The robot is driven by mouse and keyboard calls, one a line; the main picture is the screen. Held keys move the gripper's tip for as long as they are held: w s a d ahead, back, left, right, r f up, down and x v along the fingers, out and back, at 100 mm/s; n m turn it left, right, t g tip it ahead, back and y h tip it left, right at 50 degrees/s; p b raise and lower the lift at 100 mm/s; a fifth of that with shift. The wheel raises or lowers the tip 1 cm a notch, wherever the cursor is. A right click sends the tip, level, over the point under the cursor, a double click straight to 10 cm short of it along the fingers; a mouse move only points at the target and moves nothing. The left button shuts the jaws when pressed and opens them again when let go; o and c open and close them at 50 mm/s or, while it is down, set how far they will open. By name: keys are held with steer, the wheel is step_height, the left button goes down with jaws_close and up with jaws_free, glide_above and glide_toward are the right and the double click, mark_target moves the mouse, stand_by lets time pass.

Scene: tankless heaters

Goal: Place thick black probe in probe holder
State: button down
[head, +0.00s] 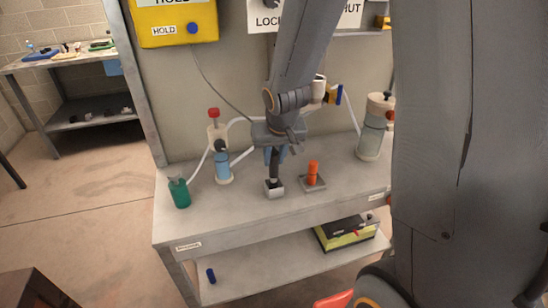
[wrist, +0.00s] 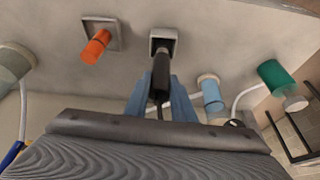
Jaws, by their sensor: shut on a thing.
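The thick black probe (head: 273,172) is held by my gripper (head: 275,153), pointing down with a slight tilt. In the wrist view the probe (wrist: 161,78) sits between the two blue fingers of my gripper (wrist: 160,98), which are shut on it. The probe holder is a small grey square block (head: 275,192) on the bench; in the wrist view the holder (wrist: 174,35) shows a dark square opening. The probe's lower end meets this opening and looks to be at or inside it; the depth is hidden.
An orange cylinder on a square plate (head: 313,175) stands close right of the holder. A blue bottle (head: 222,167), a green bottle (head: 180,192) and a red-topped fitting (head: 215,125) stand left, with white hoses. A grey canister (head: 375,130) stands right. The bench front (head: 230,220) is clear.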

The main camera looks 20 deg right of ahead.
steer(key=c, duration=1.5)
jaws_free()
steer(key=shift+f, duration=0.1)
steer(key=shift+s+r, duration=0.1)
steer(key=shift+r, duration=0.45)
steer(key=v, duration=1.1)
steer(key=s+f+g, duration=0.1)
steer(key=s+f, duration=0.2)
steer(key=s, duration=0.1)
steer(key=s+f+g, duration=0.1)
steer(key=s+f, duration=0.2)
steer(key=s, duration=0.1)
steer(key=s+f+g+b, duration=0.1)
steer(key=s+f, duration=0.3)
steer(key=shift+s+d+n+g, duration=0.1)
steer(key=shift+s+n+g, duration=0.2)
steer(key=shift+s+g, duration=0.1)
